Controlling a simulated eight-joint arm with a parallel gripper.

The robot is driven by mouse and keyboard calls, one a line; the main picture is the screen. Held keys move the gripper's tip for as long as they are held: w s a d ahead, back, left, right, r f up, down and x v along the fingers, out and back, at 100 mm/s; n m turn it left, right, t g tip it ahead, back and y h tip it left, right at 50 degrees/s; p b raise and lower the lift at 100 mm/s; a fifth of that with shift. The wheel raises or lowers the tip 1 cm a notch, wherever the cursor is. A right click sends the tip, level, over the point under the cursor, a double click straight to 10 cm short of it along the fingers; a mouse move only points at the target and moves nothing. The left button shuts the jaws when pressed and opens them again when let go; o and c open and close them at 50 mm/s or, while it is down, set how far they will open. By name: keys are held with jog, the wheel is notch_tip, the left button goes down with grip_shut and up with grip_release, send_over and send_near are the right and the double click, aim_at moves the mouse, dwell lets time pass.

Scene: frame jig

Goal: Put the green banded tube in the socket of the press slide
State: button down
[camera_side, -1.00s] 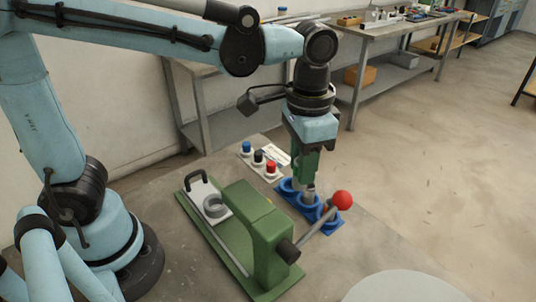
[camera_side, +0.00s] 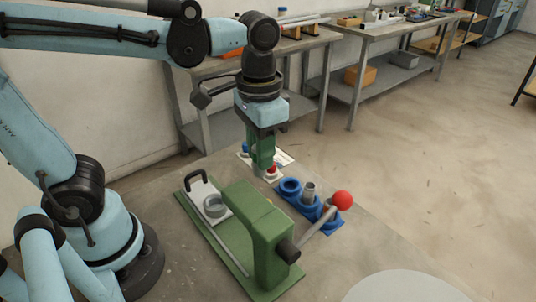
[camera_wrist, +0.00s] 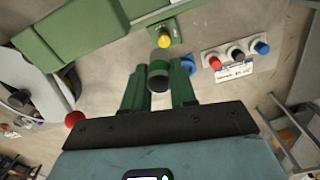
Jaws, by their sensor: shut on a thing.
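The green banded tube (camera_wrist: 158,70) shows in the wrist view, grey with a green band and a dark end. My gripper (camera_wrist: 158,84) is shut on it, one green finger on each side. In the side view my gripper (camera_side: 262,165) is above the bench near the button panel, behind the press; the tube is hardly visible there. The press (camera_side: 262,235) is green, with a white slide (camera_side: 198,191) on its left. The slide carries a grey ring-shaped socket (camera_side: 215,205), which looks empty. My gripper is to the right of and beyond this socket, apart from it.
A blue rack (camera_side: 298,200) stands right of my gripper, with a grey tube (camera_side: 308,189) upright in its middle hole. The press lever ends in a red ball (camera_side: 342,199) beside the rack. The panel (camera_wrist: 230,69) has red, black and blue buttons. A black handle (camera_side: 194,179) rises behind the socket.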

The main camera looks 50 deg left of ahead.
jog(key=shift+s+a+f+n, duration=0.55)
jog(key=shift+s+a+f, duration=0.6)
jog(key=shift+f, duration=0.25)
jog(key=shift+s+a+f+n, duration=0.6)
jog(key=shift+s+a+f, duration=0.5)
jog(key=shift+f, duration=0.25)
jog(key=shift+s+a+f+n, duration=0.55)
jog(key=shift+s+a+f, duration=0.6)
jog(key=shift+f, duration=0.25)
jog(key=shift+f, duration=0.15)
jog(key=shift+f, duration=1.3)
jog(key=c, duration=0.7)
grip_release()
